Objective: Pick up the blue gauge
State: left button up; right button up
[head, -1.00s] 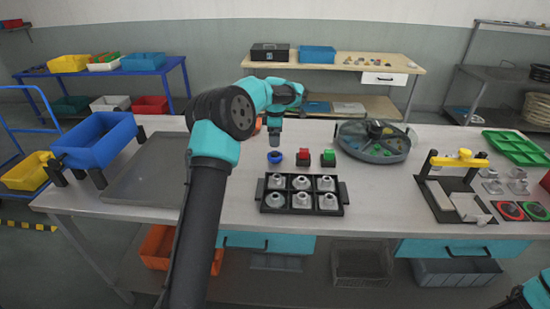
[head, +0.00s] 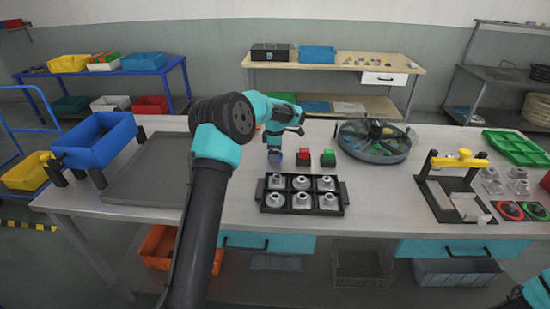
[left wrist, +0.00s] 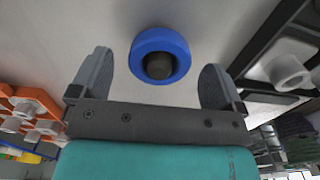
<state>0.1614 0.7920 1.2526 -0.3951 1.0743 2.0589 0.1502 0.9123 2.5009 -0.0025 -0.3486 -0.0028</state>
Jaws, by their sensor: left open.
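The blue gauge shows in the left wrist view as a round blue ring (left wrist: 160,38) with a dark centre, on the pale tabletop. My left gripper (left wrist: 157,62) is open, with one finger on each side of the gauge in that view. No contact between fingers and gauge shows. In the head view my left gripper (head: 275,157) is over the gauge's spot, left of the red button block, and hides most of the gauge. My right gripper is out of view; only a teal part of my right arm shows at the lower right corner.
A red block (head: 303,158) and a green block (head: 328,158) stand just right of the gripper. A black tray (head: 262,209) with several metal parts lies in front. A round grey container (head: 373,157) stands to the right. A grey flat tray (head: 150,175) lies left.

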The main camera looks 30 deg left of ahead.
pick_arm(q)
jog(key=shift+f, duration=0.55)
jog(key=c, duration=1.1)
